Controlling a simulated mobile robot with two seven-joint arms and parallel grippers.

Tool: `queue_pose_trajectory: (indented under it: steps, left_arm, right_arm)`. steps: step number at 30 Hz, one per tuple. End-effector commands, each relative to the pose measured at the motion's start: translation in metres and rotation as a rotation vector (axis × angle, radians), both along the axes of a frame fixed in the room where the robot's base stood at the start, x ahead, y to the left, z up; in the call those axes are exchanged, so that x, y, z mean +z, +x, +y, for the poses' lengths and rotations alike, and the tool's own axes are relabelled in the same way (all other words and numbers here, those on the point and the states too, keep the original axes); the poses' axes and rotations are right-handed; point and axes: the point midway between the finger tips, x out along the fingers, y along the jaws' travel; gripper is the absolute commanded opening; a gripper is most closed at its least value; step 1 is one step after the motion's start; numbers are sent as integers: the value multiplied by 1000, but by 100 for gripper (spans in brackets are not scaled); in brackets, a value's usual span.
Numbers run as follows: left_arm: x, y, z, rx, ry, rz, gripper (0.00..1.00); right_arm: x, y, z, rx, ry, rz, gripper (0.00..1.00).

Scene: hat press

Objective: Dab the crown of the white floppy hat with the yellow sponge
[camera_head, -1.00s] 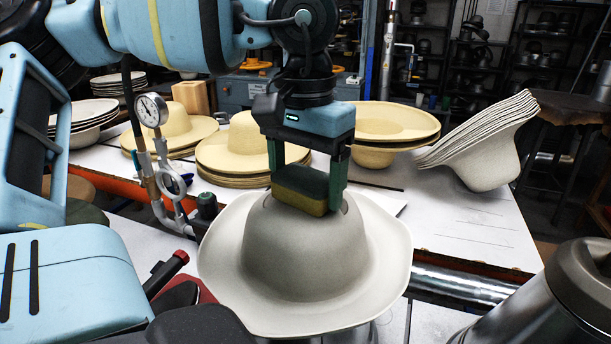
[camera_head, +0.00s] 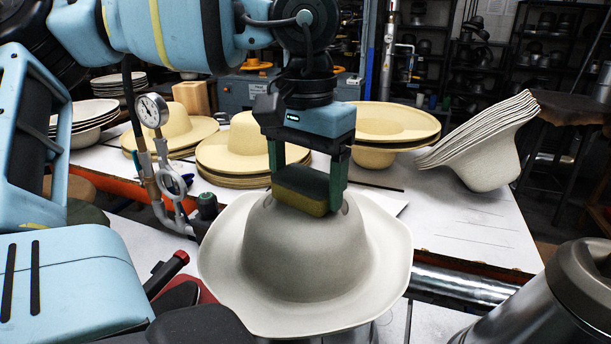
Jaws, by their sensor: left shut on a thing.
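The white floppy hat (camera_head: 300,262) sits crown up in the middle of the head view, its wide wavy brim spread out all round. My left gripper (camera_head: 306,188) comes down from above and is shut on the yellow sponge (camera_head: 300,200), which has a dark green upper layer. The sponge is at the top of the hat's crown and appears to touch it. The far part of the crown top is hidden behind the sponge and the fingers. My right gripper is not in view.
Stacks of yellow hats (camera_head: 240,150) stand on the white table (camera_head: 455,225) behind. A tilted stack of pale hats (camera_head: 487,150) is at the right. A pressure gauge (camera_head: 151,110) on pipes stands left of the hat. A metal cylinder (camera_head: 545,305) is at front right.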

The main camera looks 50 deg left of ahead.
Motion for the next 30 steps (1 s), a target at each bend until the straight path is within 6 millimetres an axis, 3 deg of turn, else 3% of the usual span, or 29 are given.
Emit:
queue_pose_trajectory:
  steps: [30]
  left_arm:
    - [69,0,0,0,0,-5,58]
  right_arm:
    - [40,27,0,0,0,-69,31]
